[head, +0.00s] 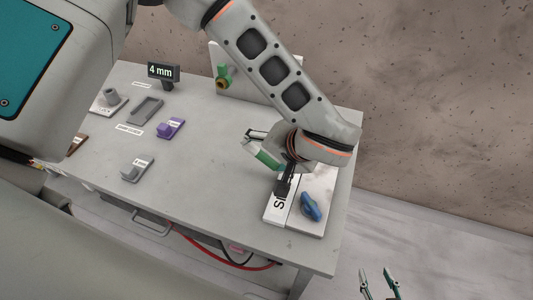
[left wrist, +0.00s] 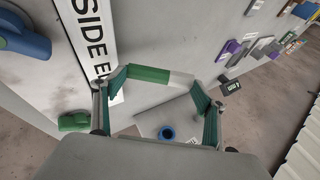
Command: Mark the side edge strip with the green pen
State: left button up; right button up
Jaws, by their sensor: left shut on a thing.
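The white side edge strip (head: 277,207), lettered "SI…", lies at the right front of the table. In the left wrist view the strip (left wrist: 88,30) reads "SIDE E…". My left gripper (head: 270,157) is shut on the green pen (head: 264,155), just behind the strip. In the left wrist view the pen (left wrist: 150,74), green with a pale end, spans between the fingertips of the left gripper (left wrist: 155,80). The arm hides part of the hold, and I cannot tell whether the pen touches anything. My right gripper (head: 377,274) is open and empty, low at the right beyond the table.
A blue object (head: 311,206) sits on the slab right of the strip. An upright board (head: 228,58) with a green fitting (head: 223,77) stands behind. A "4 mm" sign (head: 163,71), a purple block (head: 171,127) and grey blocks occupy the left. The table's middle is clear.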

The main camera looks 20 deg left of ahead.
pick_arm(q)
notch_tip(320, 180, up, 4)
jog(key=shift+f+p, duration=0.2)
jog(key=shift+p, duration=0.95)
jog(key=shift+r, duration=1)
pick_arm(e)
notch_tip(320, 180, up, 2)
jog(key=shift+s+r, duration=0.1)
jog(key=shift+r, duration=0.05)
pick_arm(q)
jog(key=a, duration=0.1)
jog(key=a+r, duration=0.1)
jog(key=a, duration=0.1)
jog(key=shift+w+a+r, duration=0.35)
jog(key=shift+m+t, duration=0.3)
jog(key=shift+m, duration=0.2)
jog(key=a, duration=0.1)
jog(key=a+r, duration=0.1)
jog(key=a, duration=0.2)
jog(key=shift+s+a+r, duration=0.2)
jog(key=shift+a+r, duration=0.05)
jog(key=shift+a, duration=0.1)
pick_arm(e)
jog(key=shift+h, duration=0.5)
jog(key=d+f, duration=0.1)
jog(key=s+d+f, duration=0.1)
jog(key=f, duration=0.1)
jog(key=shift+d, duration=0.25)
jog(key=shift+a+r, duration=0.15)
jog(key=shift+a, duration=0.2)
